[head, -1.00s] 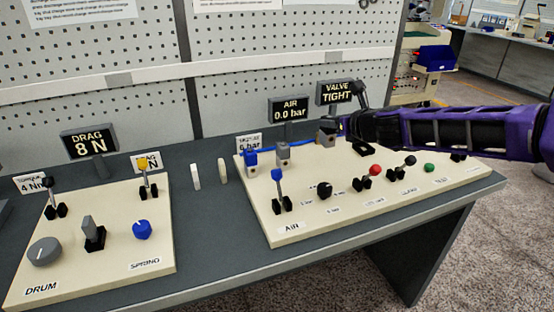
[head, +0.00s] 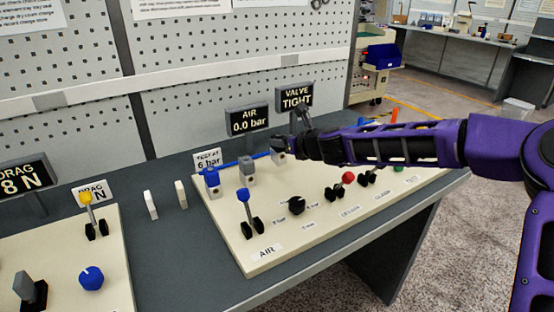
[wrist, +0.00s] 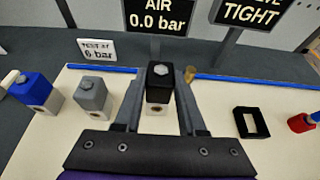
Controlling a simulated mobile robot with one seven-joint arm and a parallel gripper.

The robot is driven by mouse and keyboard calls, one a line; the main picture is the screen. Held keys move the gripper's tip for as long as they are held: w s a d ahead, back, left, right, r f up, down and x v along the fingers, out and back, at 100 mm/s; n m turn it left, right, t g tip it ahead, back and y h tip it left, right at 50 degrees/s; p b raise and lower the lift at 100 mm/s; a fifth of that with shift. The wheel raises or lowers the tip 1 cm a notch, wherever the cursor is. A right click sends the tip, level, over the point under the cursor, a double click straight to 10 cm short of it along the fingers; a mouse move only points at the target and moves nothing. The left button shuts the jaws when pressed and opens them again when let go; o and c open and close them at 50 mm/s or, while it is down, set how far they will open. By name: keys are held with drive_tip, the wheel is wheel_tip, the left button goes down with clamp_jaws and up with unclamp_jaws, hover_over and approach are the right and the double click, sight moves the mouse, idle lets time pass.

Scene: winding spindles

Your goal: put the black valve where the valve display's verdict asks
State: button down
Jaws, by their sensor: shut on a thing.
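The black valve (wrist: 160,82), a block with a black top and a pale base, is between the two fingers of my gripper (wrist: 160,92) in the wrist view. The fingers are shut on it. In the head view my gripper (head: 287,147) is at the back of the AIR panel, by the blue line. I cannot tell whether the valve touches the panel. The valve display (head: 295,98) reads "VALVE TIGHT". A black square frame (wrist: 250,122) lies right of the gripper in the wrist view; my arm hides that area in the head view.
A blue valve (wrist: 32,88) and a grey valve (wrist: 92,97) stand to the left. The air display (head: 247,118) reads 0.0 bar; a card (head: 207,160) reads 6 bar. A blue lever (head: 245,205), a black knob (head: 297,205) and a red-knobbed lever (head: 347,179) stand in front.

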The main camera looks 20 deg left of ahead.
sight(283, 152)
drive_tip(key=shift+f+b, duration=0.45)
drive_tip(key=shift+f, duration=1.45)
drive_tip(key=shift+f, duration=0.1)
drive_tip(key=shift+c, duration=2.4)
unclamp_jaws()
drive_tip(key=shift+s+d, duration=0.1)
drive_tip(key=v, duration=1.1)
drive_tip(key=shift+s+d+p, duration=0.2)
drive_tip(key=shift+s+p, duration=0.1)
drive_tip(key=shift+p, duration=0.15)
drive_tip(key=shift+r, duration=0.25)
